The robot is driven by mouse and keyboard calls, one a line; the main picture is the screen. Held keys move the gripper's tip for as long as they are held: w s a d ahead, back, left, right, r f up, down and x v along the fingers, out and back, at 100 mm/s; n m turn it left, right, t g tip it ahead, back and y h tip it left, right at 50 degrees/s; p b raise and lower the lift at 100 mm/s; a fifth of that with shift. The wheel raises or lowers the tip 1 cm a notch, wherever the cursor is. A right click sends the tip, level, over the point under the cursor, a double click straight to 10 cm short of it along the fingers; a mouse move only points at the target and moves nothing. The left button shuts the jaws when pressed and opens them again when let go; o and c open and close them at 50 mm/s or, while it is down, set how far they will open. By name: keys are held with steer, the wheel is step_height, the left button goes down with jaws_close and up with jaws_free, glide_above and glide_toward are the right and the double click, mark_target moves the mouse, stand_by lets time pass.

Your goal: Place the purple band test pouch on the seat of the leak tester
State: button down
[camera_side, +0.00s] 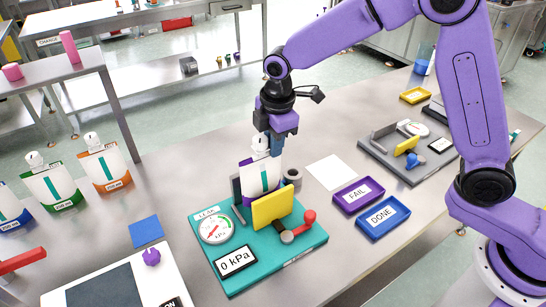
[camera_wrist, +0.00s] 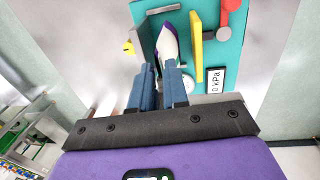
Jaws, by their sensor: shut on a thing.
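The pouch with the purple band (camera_side: 260,180) is white with a teal stripe and a white cap. It hangs upright under my gripper (camera_side: 268,146), whose fingers are shut on its top. The leak tester (camera_side: 225,282) is a teal base with a gauge, a 0 kPa display, a yellow plate (camera_side: 272,206) and a red-knobbed lever (camera_side: 303,222). The pouch is over the tester, between the dark upright at the back and the yellow plate. Its lower edge is partly hidden, so I cannot tell whether it touches the seat. In the wrist view the pouch (camera_wrist: 168,42) shows beyond my fingers (camera_wrist: 161,78).
Purple FAIL tray (camera_side: 357,194) and blue DONE tray (camera_side: 383,216) stand right of the tester. A grey fixture (camera_side: 400,160) is behind them. Several other pouches stand at left, including an orange-banded one (camera_side: 106,168). A blue square (camera_side: 146,230) lies left of the tester.

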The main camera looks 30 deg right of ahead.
steer(key=shift+f, duration=1.9)
steer(key=c, duration=1.1)
jaws_free()
steer(key=r, duration=0.4)
steer(key=s+r, duration=0.1)
steer(key=r, duration=0.7)
steer(key=shift+s+r, duration=0.1)
steer(key=shift+s, duration=0.1)
steer(key=shift+s, duration=0.1)
